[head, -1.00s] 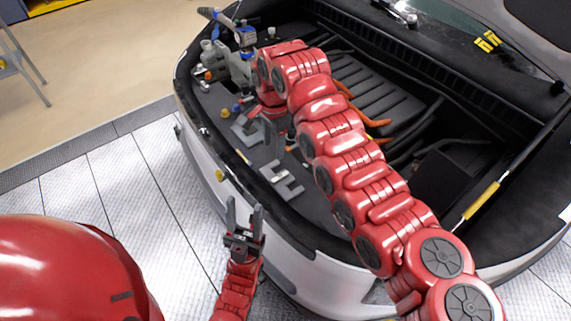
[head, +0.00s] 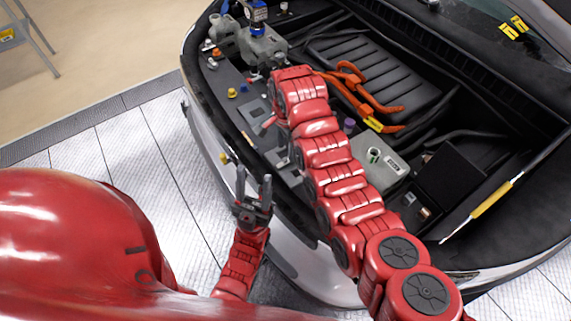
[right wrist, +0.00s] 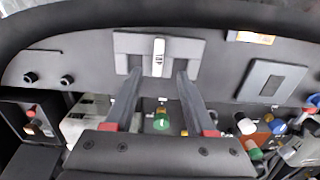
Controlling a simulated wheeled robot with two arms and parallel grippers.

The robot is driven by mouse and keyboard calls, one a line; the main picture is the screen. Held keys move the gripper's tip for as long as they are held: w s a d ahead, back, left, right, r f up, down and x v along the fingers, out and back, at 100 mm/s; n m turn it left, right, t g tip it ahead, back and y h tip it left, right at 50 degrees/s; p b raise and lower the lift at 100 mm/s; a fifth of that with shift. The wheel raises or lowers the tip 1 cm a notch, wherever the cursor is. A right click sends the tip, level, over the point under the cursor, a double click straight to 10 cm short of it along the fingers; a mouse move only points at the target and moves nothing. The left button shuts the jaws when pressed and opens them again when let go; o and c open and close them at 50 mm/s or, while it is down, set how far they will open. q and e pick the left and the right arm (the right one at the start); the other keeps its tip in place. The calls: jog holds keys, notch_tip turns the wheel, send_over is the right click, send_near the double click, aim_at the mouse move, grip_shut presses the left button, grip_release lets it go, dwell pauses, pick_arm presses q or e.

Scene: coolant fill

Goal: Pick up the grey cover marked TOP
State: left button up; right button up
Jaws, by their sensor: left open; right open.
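The grey cover marked TOP (right wrist: 133,43) lies flat on a dark panel in the right wrist view, its white label near its middle. My right gripper (right wrist: 160,73) is open, with its fingertips at the near edge of the cover, one to each side of the label. Whether they touch it I cannot tell. In the head view my right arm mostly hides this gripper, and a grey piece beside the arm (head: 279,158) seems to be the cover. My left gripper (head: 254,175) is open and empty, in front of the car's front edge.
A second grey plate with a dark rectangular centre (right wrist: 298,77) lies to the right on the panel. A green cap (right wrist: 161,120) shows between my right fingers. Several coloured caps stand at the right of that view. A grey tank (head: 383,172) and orange cables (head: 352,92) are in the engine bay.

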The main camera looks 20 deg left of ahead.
aim_at(285, 162)
jog(key=f+p, duration=0.2)
jog(key=f, duration=0.1)
jog(key=shift+s+f+p, duration=0.3)
jog(key=shift+s+p, duration=0.05)
jog(key=shift+p, duration=0.05)
jog(key=shift+w+f, duration=0.15)
jog(key=shift+f, duration=0.85)
jog(key=shift+c, duration=0.3)
grip_shut()
